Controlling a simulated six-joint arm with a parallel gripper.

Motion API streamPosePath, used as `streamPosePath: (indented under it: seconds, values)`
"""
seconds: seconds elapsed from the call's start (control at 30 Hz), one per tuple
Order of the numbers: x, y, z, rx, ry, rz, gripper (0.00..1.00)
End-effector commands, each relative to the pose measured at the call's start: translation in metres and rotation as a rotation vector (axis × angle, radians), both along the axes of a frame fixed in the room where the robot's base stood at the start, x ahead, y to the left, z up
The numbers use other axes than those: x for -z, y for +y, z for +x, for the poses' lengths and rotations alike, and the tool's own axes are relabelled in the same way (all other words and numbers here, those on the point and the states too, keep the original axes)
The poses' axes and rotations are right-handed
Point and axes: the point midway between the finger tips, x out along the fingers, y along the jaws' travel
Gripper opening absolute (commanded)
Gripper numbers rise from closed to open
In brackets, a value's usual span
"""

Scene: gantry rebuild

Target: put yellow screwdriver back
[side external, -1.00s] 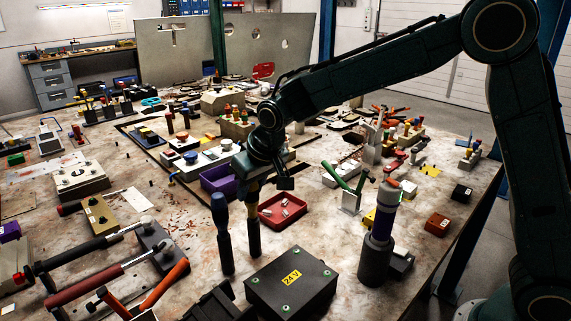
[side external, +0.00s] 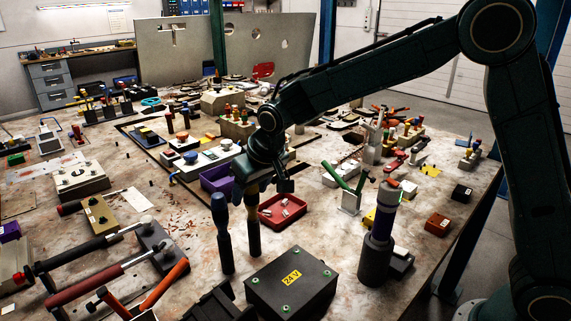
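The yellow screwdriver (side external: 253,222) stands upright near the middle of the table, with a yellowish upper part and a dark lower part. A blue-handled screwdriver (side external: 223,232) stands upright just left of it. My gripper (side external: 259,188) points down at the top of the yellow screwdriver and overlaps it in the view. Its dark fingers are hard to make out, and I cannot tell whether they grip the handle or stand apart around it. The lower ends of both screwdrivers meet the table area behind the black box; no holder for them is clearly visible.
A black 24 V box (side external: 291,284) stands in front of the screwdrivers. A red tray (side external: 283,212) lies right of them and a purple bin (side external: 217,180) behind. A dark cylindrical tool (side external: 376,245) stands at right. Hammers and levers crowd the left front.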

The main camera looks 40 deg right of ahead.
Motion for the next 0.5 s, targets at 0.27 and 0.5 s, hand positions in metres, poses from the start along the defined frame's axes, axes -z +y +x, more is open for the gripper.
streamPosePath:
  seconds: [0.27,0.5]
  values:
    - [-0.002,0.0,-0.001,0.0,0.0,0.0,0.54]
    - [-0.018,0.0,-0.008,0.0,-0.002,0.0,0.54]
